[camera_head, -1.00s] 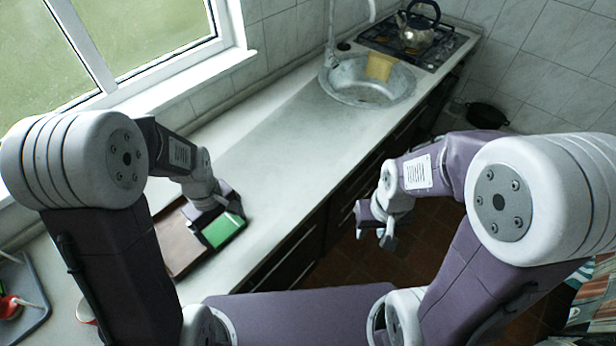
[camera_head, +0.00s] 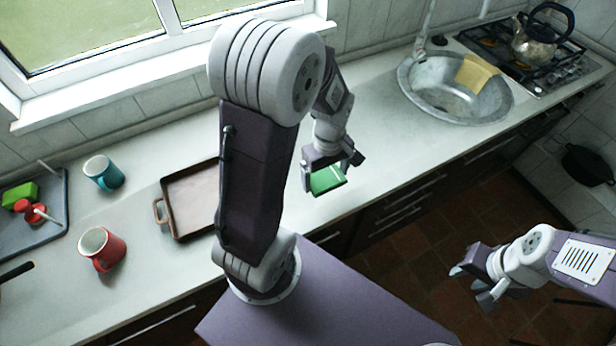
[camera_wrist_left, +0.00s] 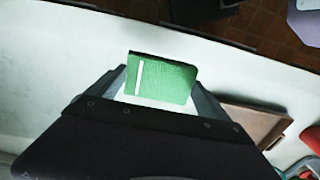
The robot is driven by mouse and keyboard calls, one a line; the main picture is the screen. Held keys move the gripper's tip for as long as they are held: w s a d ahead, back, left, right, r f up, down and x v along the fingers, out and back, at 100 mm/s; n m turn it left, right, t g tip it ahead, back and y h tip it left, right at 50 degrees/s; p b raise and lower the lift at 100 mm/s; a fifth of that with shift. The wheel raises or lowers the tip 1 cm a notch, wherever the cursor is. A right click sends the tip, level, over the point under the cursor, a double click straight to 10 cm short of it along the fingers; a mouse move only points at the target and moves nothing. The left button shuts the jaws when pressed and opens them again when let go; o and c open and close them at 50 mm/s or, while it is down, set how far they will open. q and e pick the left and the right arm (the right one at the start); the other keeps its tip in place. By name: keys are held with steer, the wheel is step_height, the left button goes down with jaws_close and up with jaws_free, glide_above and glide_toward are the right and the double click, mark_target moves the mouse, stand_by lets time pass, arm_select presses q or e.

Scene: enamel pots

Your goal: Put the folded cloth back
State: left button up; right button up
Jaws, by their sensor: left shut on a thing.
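The green folded cloth (camera_head: 327,180) is between the fingers of my left gripper (camera_head: 332,172), which is shut on it. It is held above the counter's front edge, right of the brown tray. In the left wrist view, the cloth (camera_wrist_left: 162,79) shows a white stripe near one edge, and the gripper (camera_wrist_left: 160,92) has a finger on each side of it. My right gripper (camera_head: 474,284) is open and empty over the floor at the lower right.
The brown tray (camera_head: 166,213) lies on the counter, partly behind my left arm. A red mug (camera_head: 108,252), a teal mug (camera_head: 104,174) and a grey tray (camera_head: 58,215) stand further left. A yellow cloth (camera_head: 476,72) hangs in the sink (camera_head: 415,82). The counter between is clear.

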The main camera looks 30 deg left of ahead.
arm_select(q)
steer(key=a+f, duration=0.1)
steer(key=a, duration=0.1)
steer(key=w+a+f, duration=0.1)
steer(key=a+f, duration=0.1)
steer(key=a, duration=0.1)
steer(key=w+a+f, duration=0.1)
steer(key=a, duration=0.1)
steer(key=shift+w+a+f, duration=0.1)
steer(key=shift+a+f, duration=0.2)
steer(key=shift+f, duration=0.1)
steer(key=shift+a+f, duration=0.1)
steer(key=shift+a, duration=0.15)
step_height(320, 180, down, 4)
steer(key=shift+d+r, duration=0.1)
steer(key=shift+d, duration=0.05)
steer(key=shift+f, duration=0.2)
steer(key=o, duration=1.1)
steer(key=shift+c, duration=0.2)
